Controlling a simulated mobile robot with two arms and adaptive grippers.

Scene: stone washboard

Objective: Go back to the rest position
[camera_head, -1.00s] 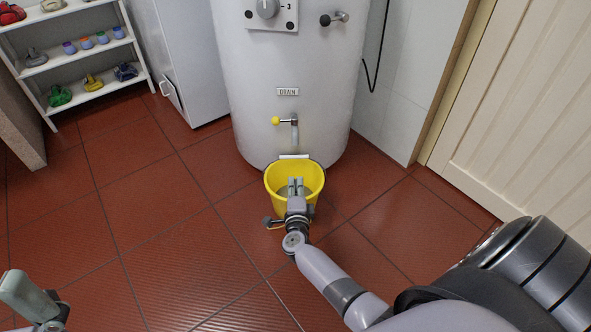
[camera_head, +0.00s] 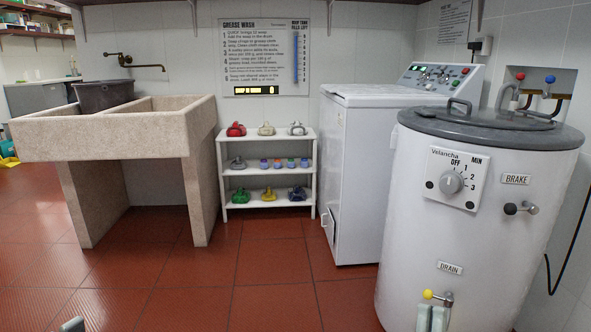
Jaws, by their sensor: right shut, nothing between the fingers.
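My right gripper (camera_head: 432,318) shows at the bottom edge, right of the middle. Only its two pale fingers are in view, side by side and shut, with nothing seen between them. They appear in front of the lower part of the white drum washer (camera_head: 455,235), just below its yellow-handled drain tap (camera_head: 438,296). I cannot tell whether they touch it. A small grey tip of my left gripper (camera_head: 74,325) shows at the bottom left, over the red floor. The rest of it is cut off, so its opening is hidden. The yellow bucket is out of view.
A stone double sink (camera_head: 120,135) stands at the left with a dark tub (camera_head: 104,95) on it. A white shelf (camera_head: 268,173) with several small coloured items is at the back. A white machine (camera_head: 368,160) stands beside the drum washer. The red tiled floor (camera_head: 215,285) is clear in front.

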